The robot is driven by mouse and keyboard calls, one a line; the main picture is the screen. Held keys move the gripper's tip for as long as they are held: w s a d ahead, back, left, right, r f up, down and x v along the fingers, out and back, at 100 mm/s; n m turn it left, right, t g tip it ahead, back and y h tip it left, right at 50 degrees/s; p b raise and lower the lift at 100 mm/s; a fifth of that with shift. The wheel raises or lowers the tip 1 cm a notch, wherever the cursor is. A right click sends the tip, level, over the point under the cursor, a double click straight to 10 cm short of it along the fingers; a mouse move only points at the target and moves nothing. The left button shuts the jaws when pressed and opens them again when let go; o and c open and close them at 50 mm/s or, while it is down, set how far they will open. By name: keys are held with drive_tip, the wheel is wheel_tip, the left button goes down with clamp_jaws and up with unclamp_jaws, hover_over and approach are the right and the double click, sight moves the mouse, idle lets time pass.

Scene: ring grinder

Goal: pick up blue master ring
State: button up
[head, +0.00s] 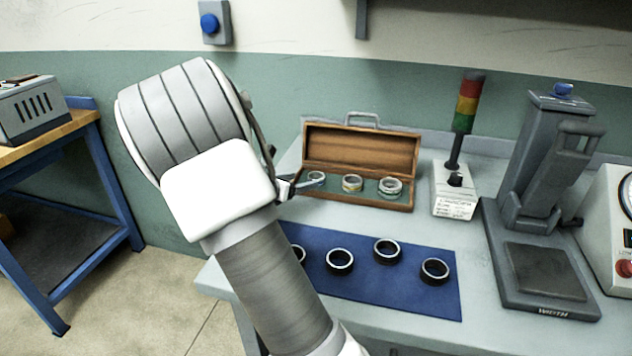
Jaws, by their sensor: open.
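An open wooden case (404,148) with a green lining stands at the back of the bench and holds three rings. The left ring (316,178) looks bluish and is the likely blue master ring. The middle ring (352,183) looks yellowish, and the right ring (390,186) is silver-grey. My gripper (298,185) is at the left end of the case, right beside the bluish ring. It is open, and most of it is hidden behind my arm. I cannot tell whether a finger touches the ring.
A blue mat (400,296) in front of the case carries several dark rings, one partly behind my arm. A stack light (465,105) on a white box (452,192) stands right of the case. A grey press (545,190) is farther right.

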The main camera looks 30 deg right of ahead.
sight(311, 179)
drive_tip(key=b+x, duration=0.1)
drive_tip(key=x, duration=0.4)
drive_tip(key=shift+d+f, duration=0.15)
drive_tip(key=shift+d, duration=0.05)
drive_tip(key=shift+s, duration=0.1)
clamp_jaws()
